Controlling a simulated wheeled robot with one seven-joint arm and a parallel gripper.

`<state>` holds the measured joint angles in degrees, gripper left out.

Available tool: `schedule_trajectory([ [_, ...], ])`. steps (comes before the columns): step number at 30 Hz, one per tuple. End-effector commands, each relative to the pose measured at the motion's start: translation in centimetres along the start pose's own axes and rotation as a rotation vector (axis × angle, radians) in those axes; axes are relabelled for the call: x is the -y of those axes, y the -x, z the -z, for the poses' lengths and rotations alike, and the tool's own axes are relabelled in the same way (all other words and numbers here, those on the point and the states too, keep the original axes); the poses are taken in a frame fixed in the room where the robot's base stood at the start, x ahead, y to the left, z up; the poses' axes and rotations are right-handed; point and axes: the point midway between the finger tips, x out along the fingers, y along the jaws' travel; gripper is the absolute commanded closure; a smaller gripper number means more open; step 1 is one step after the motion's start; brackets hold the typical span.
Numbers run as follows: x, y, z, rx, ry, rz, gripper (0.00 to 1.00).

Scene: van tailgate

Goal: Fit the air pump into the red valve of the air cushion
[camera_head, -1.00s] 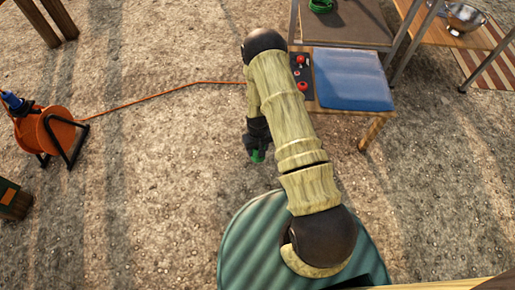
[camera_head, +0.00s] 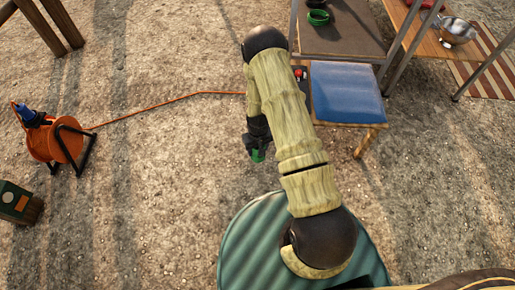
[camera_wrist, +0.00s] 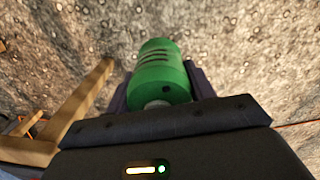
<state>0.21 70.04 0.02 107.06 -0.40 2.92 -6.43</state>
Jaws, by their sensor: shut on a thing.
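The green air pump (camera_head: 257,155) is in my gripper, above the gravel; in the wrist view the pump (camera_wrist: 160,72) is a ribbed green cylinder between the jaws. My gripper (camera_head: 256,148) is shut on it. The blue air cushion (camera_head: 346,92) lies on a low wooden stand, up and to the right of my gripper and well apart from it. A small red part (camera_head: 299,73) shows at the cushion's left edge. My arm hides most of that area, so I cannot tell whether it is the valve.
An orange cable reel (camera_head: 58,141) stands at the left, its orange cable running to the cushion's stand. A dark table (camera_head: 345,38) with a green coil and a wooden table (camera_head: 425,28) with a metal bowl stand behind. Open gravel lies around my gripper.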

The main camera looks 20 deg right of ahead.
Motion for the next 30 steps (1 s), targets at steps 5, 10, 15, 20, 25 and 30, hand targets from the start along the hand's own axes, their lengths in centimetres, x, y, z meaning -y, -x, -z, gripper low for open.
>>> schedule_trajectory([
  [5,0.0,2.2,0.0,-0.001,0.000,0.000,0.78],
  [10,0.0,3.9,0.1,-0.001,0.000,0.000,0.78],
  [15,0.0,5.5,0.1,-0.001,0.000,0.000,0.78],
  [20,0.0,7.0,0.1,-0.001,0.000,0.000,0.78],
  [25,0.0,8.7,0.1,-0.001,0.000,0.000,0.78],
  [30,0.0,10.3,0.1,-0.001,0.000,0.000,0.78],
])
